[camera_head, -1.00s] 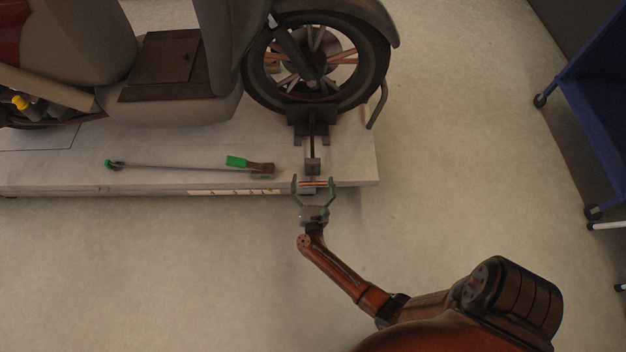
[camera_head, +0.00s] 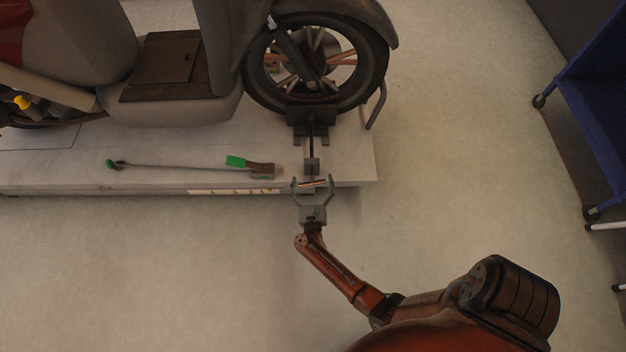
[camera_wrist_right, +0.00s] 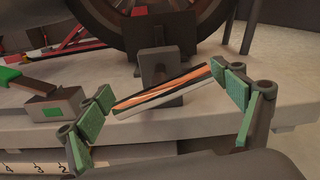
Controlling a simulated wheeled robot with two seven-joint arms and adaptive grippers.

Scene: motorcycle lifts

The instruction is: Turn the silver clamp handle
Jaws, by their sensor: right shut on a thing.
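The silver clamp handle (camera_head: 313,184) is a short bar with orange reflections at the lift platform's front edge, at the outer end of the wheel clamp (camera_head: 312,165). In the right wrist view the handle (camera_wrist_right: 165,90) lies tilted, its right end higher than its left. My right gripper (camera_head: 313,186) is shut on the handle, with one green-padded finger at each end of the bar. In the right wrist view, the gripper's fingers (camera_wrist_right: 166,100) flank the bar. My left gripper is not in view.
A scooter's front wheel (camera_head: 316,62) stands behind the clamp on the pale lift platform (camera_head: 215,150). A bar tool with green parts (camera_head: 190,167) lies on the platform left of the clamp. A blue cart (camera_head: 590,110) is at the right. The floor between is clear.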

